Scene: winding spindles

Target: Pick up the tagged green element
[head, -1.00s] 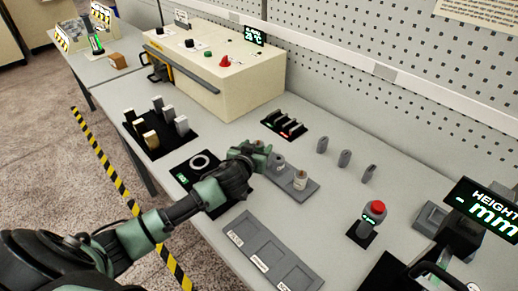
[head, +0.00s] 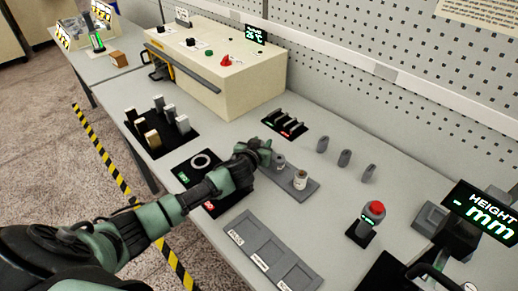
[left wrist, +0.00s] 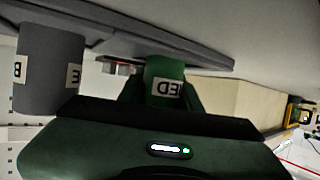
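My left gripper (head: 264,153) is at the back-left end of a small grey rack (head: 296,190) on the bench and hides that end in the head view. In the left wrist view a green element (left wrist: 165,72) with a white tag reading "ED" stands between the fingers of my left gripper (left wrist: 165,98), against the rack's grey plate (left wrist: 215,58). The fingers lie close along both sides; I cannot tell whether they press on it. A grey tagged element (left wrist: 48,70) stands beside it. In the head view a grey element (head: 280,161) and a pale-topped element (head: 300,178) stand on the rack.
A label tray (head: 262,252) lies in front. A black pad with a ring (head: 201,161) is left of the gripper. A red-button post (head: 372,212), a height gauge (head: 465,235) and a cream machine (head: 215,75) stand on the bench.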

